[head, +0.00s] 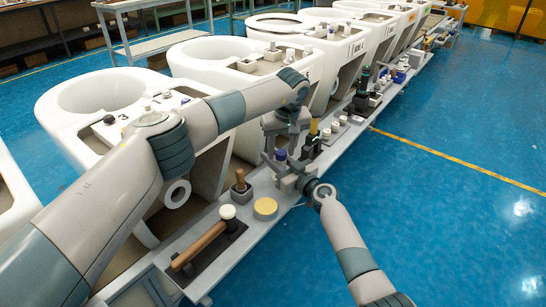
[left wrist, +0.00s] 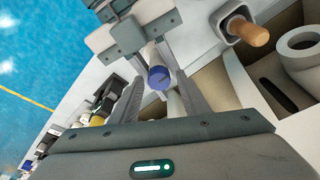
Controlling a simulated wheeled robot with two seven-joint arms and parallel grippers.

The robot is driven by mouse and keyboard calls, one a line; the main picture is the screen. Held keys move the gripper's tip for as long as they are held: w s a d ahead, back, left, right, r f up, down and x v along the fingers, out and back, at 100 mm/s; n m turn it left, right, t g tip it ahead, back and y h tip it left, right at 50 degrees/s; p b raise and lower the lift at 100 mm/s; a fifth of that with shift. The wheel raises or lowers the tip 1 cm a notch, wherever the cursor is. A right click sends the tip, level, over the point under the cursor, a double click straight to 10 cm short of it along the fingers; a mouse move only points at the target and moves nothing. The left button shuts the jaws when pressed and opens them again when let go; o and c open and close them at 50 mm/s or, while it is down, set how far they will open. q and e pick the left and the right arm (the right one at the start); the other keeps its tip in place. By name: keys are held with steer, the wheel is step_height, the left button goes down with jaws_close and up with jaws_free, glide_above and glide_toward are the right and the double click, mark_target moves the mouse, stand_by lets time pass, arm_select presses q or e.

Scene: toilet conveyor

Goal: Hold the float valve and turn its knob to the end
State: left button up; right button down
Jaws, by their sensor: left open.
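The float valve (left wrist: 151,55) is a pale upright stem with a blue knob (left wrist: 158,77) on its end. The blue knob also shows in the head view (head: 280,155). My left gripper (head: 282,148) points down over the valve from above. In the left wrist view its two fingers (left wrist: 162,88) stand apart, one on each side of the knob, with gaps visible. My right gripper (head: 284,172) comes in from the right at the valve's body, below the knob. Its jaws appear closed around the body, and they partly hide it.
A grey bench (head: 215,268) runs along the white toilets (head: 90,105). Several small parts stand farther along. The blue floor at right is clear.

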arm_select(q)
steer(key=c, duration=0.7)
steer(key=shift+c, duration=0.2)
steer(key=shift+m+h, duration=0.4)
steer(key=shift+m, duration=1.3)
steer(key=shift+a+m, duration=0.1)
steer(key=shift+m, duration=0.8)
steer(key=shift+m+h, duration=0.4)
steer(key=shift+m, duration=0.3)
